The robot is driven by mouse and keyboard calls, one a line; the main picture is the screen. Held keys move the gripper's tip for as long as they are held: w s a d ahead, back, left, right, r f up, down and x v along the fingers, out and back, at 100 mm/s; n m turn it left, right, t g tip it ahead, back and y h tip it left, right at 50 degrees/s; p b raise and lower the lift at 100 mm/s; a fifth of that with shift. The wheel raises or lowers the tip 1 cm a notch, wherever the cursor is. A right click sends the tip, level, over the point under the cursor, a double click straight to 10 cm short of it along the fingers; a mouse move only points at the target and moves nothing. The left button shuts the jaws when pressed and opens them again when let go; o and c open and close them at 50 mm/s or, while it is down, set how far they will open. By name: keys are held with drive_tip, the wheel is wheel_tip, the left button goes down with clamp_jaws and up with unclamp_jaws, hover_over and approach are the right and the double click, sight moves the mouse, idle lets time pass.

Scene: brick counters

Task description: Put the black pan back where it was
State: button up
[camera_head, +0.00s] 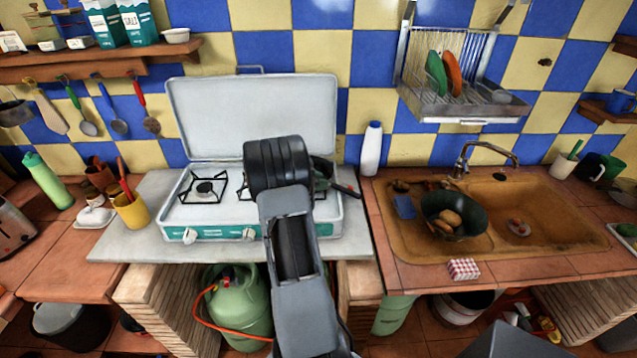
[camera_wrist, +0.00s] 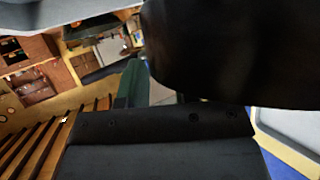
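A dark pan-like shape (camera_head: 322,167) shows in the head view behind my arm, over the right side of the white gas stove (camera_head: 198,222). A dark handle-like bar (camera_head: 345,190) sticks out to its right. My arm hides most of this area, including my fingertips, so I cannot tell whether the shape rests on the burner or is held. In the wrist view a large black rounded surface (camera_wrist: 235,50), possibly the pan, fills the upper right very close to the camera. A dark bar-like piece (camera_wrist: 105,72) shows left of it. My gripper's opening is not clear.
The left burner (camera_head: 204,189) is bare. The raised stove lid (camera_head: 255,115) stands behind. A white bottle (camera_head: 371,150) stands right of the stove. The sink (camera_head: 550,225) holds a dark bowl (camera_head: 436,205) with brown food. A yellow cup (camera_head: 131,212) stands left of the stove.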

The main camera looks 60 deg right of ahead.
drive_tip(key=w+a+r+n+t+h+b, duration=0.1)
drive_tip(key=w+a+r+n+t, duration=0.5)
drive_tip(key=w+a+r+t, duration=0.8)
drive_tip(key=w+a+r+n+t+y, duration=0.2)
drive_tip(key=a+n+y, duration=0.15)
drive_tip(key=a, duration=0.45)
drive_tip(key=w+a+r+n+t+y, duration=0.1)
drive_tip(key=a+r+n+t+y, duration=0.2)
drive_tip(key=a, duration=0.5)
drive_tip(key=s+a+f+n+g+y, duration=0.1)
drive_tip(key=s+a+n+y, duration=0.25)
drive_tip(key=a, duration=0.25)
drive_tip(key=s+a+f+n+g+y, duration=0.1)
drive_tip(key=s+a+n+y, duration=0.1)
drive_tip(key=a+n+y, duration=0.3)
drive_tip(key=s+a+f+n+g+h, duration=0.1)
drive_tip(key=s+a+f+g, duration=0.1)
drive_tip(key=s, duration=0.6)
drive_tip(key=s+a+f+n+g+h, duration=0.1)
drive_tip(key=s+f+g, duration=0.3)
drive_tip(key=s, duration=0.4)
drive_tip(key=shift+s+a+n+g+h, duration=0.3)
drive_tip(key=shift+a+n+g, duration=0.25)
drive_tip(key=shift+a, duration=0.2)
